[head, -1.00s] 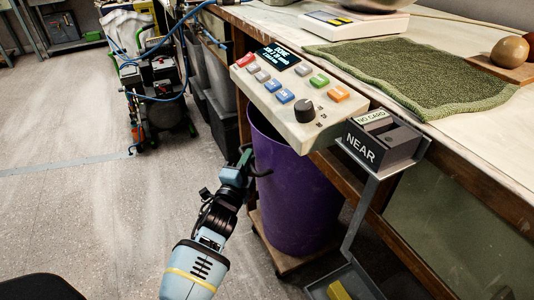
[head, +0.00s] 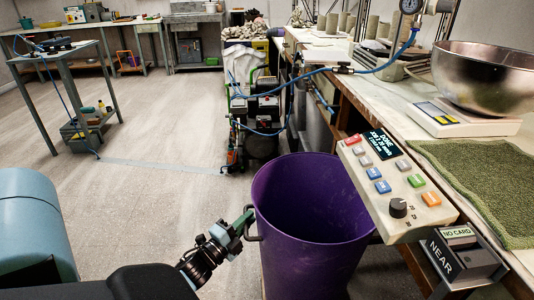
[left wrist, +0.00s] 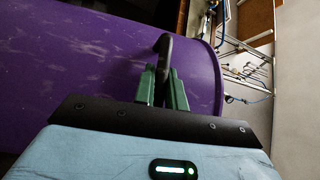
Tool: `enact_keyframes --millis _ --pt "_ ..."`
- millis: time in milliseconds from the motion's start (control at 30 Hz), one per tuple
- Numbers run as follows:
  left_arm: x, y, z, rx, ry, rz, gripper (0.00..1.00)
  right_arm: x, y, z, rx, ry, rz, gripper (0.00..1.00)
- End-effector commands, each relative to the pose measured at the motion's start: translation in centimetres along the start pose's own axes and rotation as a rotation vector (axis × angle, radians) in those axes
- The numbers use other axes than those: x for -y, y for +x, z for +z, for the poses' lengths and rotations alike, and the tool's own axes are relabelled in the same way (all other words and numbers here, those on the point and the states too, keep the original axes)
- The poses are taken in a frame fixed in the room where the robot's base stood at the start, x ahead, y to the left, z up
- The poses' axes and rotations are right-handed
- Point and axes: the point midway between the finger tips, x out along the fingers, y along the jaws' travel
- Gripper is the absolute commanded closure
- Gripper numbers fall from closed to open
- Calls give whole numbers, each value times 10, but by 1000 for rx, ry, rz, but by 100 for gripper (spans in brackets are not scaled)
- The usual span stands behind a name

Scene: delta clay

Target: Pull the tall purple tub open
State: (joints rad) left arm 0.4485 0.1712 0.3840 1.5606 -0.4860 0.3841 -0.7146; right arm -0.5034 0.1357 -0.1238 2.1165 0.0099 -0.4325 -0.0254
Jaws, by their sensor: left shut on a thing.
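The tall purple tub (head: 312,225) stands upright in front of the bench, left of the control panel. Its open top shows, and the part of the inside in view looks empty. My left gripper (head: 243,222) is at the tub's left side, just below the rim, shut on its dark handle. In the left wrist view the green fingers (left wrist: 162,86) close around the handle (left wrist: 164,46), with the purple wall behind. The tub's base is out of view. My right gripper is not in view.
The control panel (head: 395,190) juts from the bench edge, close to the tub's right. A NEAR card box (head: 462,254) sits below it. A wheeled cart (head: 262,115) with blue hoses stands behind. The floor (head: 165,125) to the left is largely clear.

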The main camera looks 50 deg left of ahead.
Motion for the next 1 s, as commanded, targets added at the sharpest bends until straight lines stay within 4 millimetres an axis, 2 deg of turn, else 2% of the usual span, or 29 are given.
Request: enact_keyframes --millis 200,567,600,767,1000 --pt "5 -11 13 3 1 -3 100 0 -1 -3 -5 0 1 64" --pt "5 -12 14 4 1 -3 100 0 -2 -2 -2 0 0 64" --pt "5 -12 14 4 1 -3 86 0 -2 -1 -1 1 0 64" --pt "4 -12 14 3 1 -2 66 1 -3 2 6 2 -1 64" --pt "4 -12 13 2 0 -1 66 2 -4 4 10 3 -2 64"
